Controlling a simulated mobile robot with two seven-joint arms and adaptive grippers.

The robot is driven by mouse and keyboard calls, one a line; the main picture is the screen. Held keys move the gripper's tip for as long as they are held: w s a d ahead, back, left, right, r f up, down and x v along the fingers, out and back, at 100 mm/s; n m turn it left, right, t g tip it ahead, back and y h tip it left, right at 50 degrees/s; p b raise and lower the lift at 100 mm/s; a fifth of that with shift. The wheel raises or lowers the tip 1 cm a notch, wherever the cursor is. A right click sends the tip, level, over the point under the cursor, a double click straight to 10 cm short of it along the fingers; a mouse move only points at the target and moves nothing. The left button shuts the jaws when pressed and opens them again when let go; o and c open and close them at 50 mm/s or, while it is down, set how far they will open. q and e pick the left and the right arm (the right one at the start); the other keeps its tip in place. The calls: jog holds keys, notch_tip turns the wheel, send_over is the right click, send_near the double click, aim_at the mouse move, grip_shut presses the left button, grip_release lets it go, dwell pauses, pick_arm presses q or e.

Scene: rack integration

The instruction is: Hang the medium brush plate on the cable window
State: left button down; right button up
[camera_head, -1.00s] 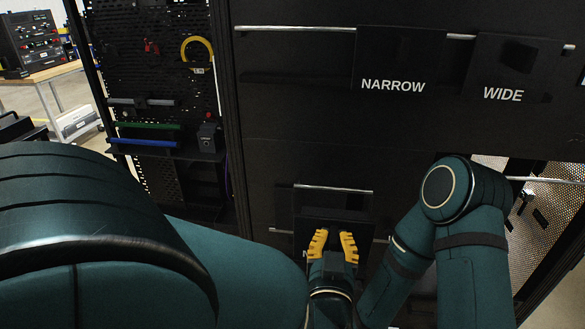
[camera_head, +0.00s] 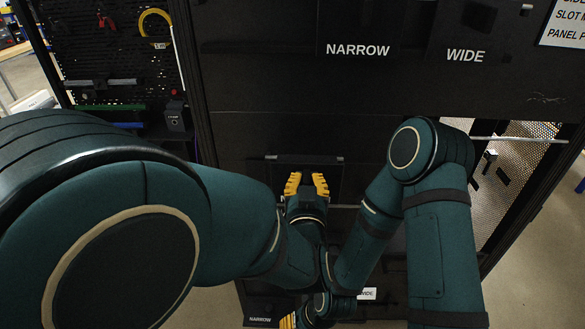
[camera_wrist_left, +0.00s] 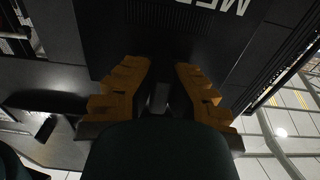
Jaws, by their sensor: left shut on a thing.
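My left gripper (camera_head: 307,186) is shut on the medium brush plate (camera_head: 332,178), a dark plate in front of the black rack face in the head view. Its top edge shows as a thin bar above the yellow fingers. In the left wrist view, the plate (camera_wrist_left: 95,40) lies between and beyond the fingers (camera_wrist_left: 160,90), with the cut-off white letters "MED" upside down. A metal rail (camera_head: 346,206) shows to the right of my left gripper; I cannot tell whether the plate touches it. The cable window is not clearly distinguishable. My right gripper (camera_head: 288,321) shows only partly at the bottom edge.
Plates marked NARROW (camera_head: 357,32) and WIDE (camera_head: 466,38) hang high on the rack. Lower NARROW (camera_head: 260,319) and WIDE (camera_head: 367,294) labels are near the bottom. A tool pegboard (camera_head: 105,45) stands left. My right arm is close beside my left gripper.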

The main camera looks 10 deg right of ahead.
pick_arm(q)
jog(key=shift+x, duration=3.1)
jog(key=shift+f, duration=0.75)
jog(key=shift+r, duration=0.1)
jog(key=shift+r, duration=0.15)
jog(key=shift+r, duration=0.5)
jog(key=shift+f, duration=0.2)
jog(key=shift+f, duration=0.75)
jog(key=shift+f, duration=0.55)
